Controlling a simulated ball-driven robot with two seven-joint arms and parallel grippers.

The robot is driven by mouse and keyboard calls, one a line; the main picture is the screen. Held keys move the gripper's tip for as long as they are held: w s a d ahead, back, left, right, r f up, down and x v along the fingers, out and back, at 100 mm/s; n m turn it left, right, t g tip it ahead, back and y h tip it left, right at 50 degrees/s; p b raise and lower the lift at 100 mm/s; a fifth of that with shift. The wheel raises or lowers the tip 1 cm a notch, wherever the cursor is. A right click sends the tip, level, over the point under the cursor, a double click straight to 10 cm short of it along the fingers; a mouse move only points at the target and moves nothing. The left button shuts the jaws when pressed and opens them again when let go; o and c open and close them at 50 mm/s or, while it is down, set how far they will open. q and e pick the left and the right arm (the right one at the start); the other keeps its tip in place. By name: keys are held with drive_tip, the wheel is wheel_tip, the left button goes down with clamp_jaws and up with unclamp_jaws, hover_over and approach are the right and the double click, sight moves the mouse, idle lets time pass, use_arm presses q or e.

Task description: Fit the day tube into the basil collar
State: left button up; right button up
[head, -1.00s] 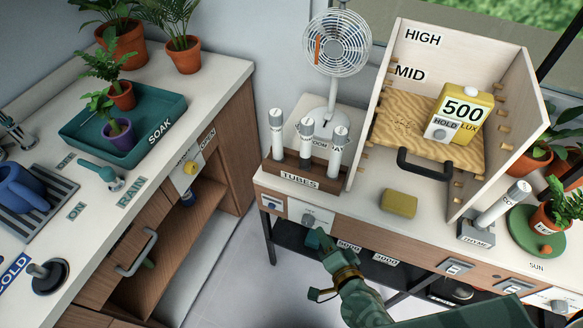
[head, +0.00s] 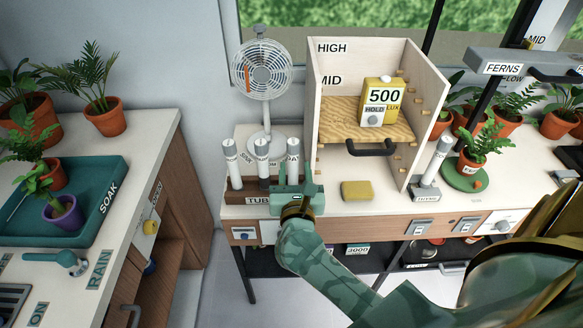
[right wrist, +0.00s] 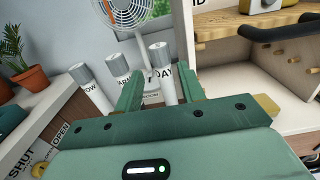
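The day tube (head: 293,150), white with a grey cap, stands upright at the right end of a wooden rack (head: 248,198) labelled TUBES. Its DAY label shows in the right wrist view, where the tube (right wrist: 163,76) stands between my two fingers. My right gripper (head: 294,177) is open in front of the rack; whether the fingers touch the tube, I cannot tell. Two similar tubes (head: 231,164) stand to its left. A grey collar (head: 425,196) labelled THYME holds a tilted tube at the right. I cannot make out a basil collar. My left gripper is out of view.
A fan (head: 263,78) stands behind the rack. To the right are an open wooden cabinet (head: 330,65) with a handled shelf and a yellow sponge (head: 357,190). Potted plants and a FERNS lamp (head: 500,68) stand farther right. The left counter holds a SOAK tray (head: 105,200).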

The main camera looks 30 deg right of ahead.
sight(294, 149)
drive_tip(key=x, duration=0.4)
drive_tip(key=shift+d, duration=0.1)
drive_tip(key=x, duration=0.5)
drive_tip(key=shift+w, duration=0.3)
drive_tip(key=shift+s+r, duration=0.1)
drive_tip(key=shift+c, duration=0.2)
clamp_jaws()
